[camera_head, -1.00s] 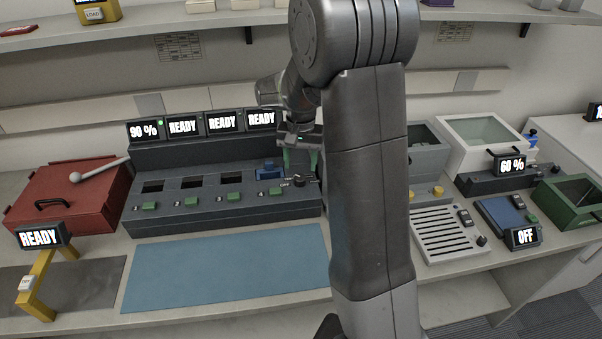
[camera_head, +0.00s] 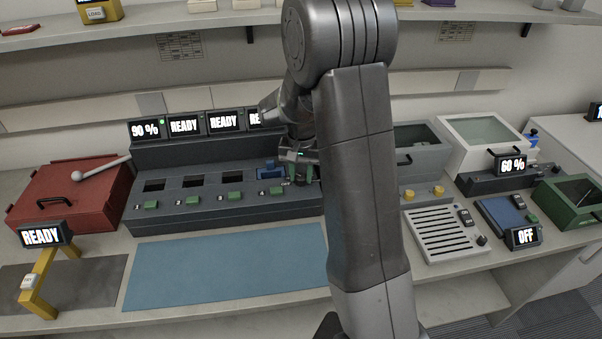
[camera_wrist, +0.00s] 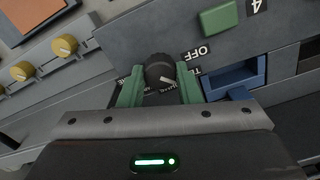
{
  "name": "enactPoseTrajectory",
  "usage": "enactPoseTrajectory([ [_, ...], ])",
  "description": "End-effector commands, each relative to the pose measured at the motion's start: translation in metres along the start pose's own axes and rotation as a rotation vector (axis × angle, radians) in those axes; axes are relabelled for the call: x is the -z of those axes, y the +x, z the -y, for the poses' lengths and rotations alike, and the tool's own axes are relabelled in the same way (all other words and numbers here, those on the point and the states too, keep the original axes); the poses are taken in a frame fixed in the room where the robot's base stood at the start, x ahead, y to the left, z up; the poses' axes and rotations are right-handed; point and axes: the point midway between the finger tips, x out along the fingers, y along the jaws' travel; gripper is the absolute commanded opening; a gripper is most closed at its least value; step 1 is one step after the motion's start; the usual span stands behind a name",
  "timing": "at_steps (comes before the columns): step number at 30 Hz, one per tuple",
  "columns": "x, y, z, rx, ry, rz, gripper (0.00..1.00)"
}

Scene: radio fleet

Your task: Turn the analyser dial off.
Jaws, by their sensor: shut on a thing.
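The analyser (camera_head: 210,222) is the long dark console with several slots, green buttons and screens; visible screens read 90 % and READY. Its black round dial (camera_wrist: 159,69) shows in the wrist view, between my gripper's green fingers. A pale pointer mark on the dial's face points to the lower right of the picture. The printed OFF label lies up and right of the dial; other labels are partly covered by the fingers. My gripper (camera_wrist: 160,82) is shut on the dial.
A blue holder (camera_wrist: 234,80) sits beside the dial, close to the right finger. A green button (camera_wrist: 219,18) marked 4 is above it. Yellow knobs (camera_wrist: 64,45) are on the grey unit to the left. A blue mat (camera_head: 225,268) lies clear in front of the console.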

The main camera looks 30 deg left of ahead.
Motion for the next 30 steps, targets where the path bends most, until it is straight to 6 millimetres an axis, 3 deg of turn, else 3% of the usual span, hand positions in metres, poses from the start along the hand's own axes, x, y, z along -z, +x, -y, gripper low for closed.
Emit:
enactPoseTrajectory([
  [11,0.0002,-0.0001,0.0003,0.001,-0.105,0.0,0.08],
  [30,0.0002,-0.0004,0.0006,0.001,-0.614,0.005,0.08],
])
